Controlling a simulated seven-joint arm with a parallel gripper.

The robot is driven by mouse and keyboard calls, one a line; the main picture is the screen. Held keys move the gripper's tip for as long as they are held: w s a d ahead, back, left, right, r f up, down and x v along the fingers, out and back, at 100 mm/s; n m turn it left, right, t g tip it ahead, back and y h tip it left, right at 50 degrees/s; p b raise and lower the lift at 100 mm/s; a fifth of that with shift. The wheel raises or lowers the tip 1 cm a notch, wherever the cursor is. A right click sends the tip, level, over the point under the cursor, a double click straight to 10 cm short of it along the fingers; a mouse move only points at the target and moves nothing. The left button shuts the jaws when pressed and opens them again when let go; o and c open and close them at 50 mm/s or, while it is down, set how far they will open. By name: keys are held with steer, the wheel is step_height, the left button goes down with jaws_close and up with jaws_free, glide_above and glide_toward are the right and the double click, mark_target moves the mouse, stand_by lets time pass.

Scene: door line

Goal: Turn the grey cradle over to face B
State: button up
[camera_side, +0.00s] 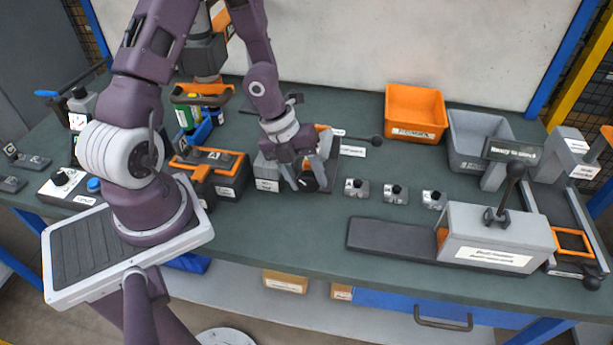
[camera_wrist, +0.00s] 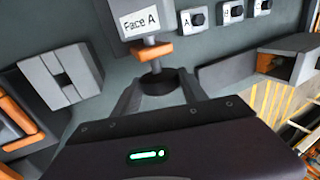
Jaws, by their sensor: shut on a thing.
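The grey cradle (camera_wrist: 166,18) shows at the top of the wrist view with a white label reading "Face A" on the side toward me. A short stem with an orange bar (camera_wrist: 153,52) and a dark round knob (camera_wrist: 157,84) comes out from it toward my gripper. My gripper (camera_wrist: 157,92) is shut on the dark knob, one finger on each side. In the side view my gripper (camera_side: 307,182) is low over the middle of the bench, and the cradle is largely hidden behind it. The cradle's other faces cannot be seen.
A grey slotted block (camera_wrist: 60,78) is left of my gripper. Three small dark-knobbed units (camera_side: 395,193) stand to the right. Beyond them is a grey housing (camera_side: 495,238) with a lever. An orange bin (camera_side: 415,110) and a grey bin (camera_side: 480,140) stand at the back.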

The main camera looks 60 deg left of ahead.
steer(key=o, duration=1.4)
steer(key=shift+c, duration=0.2)
steer(key=shift+w, duration=0.1)
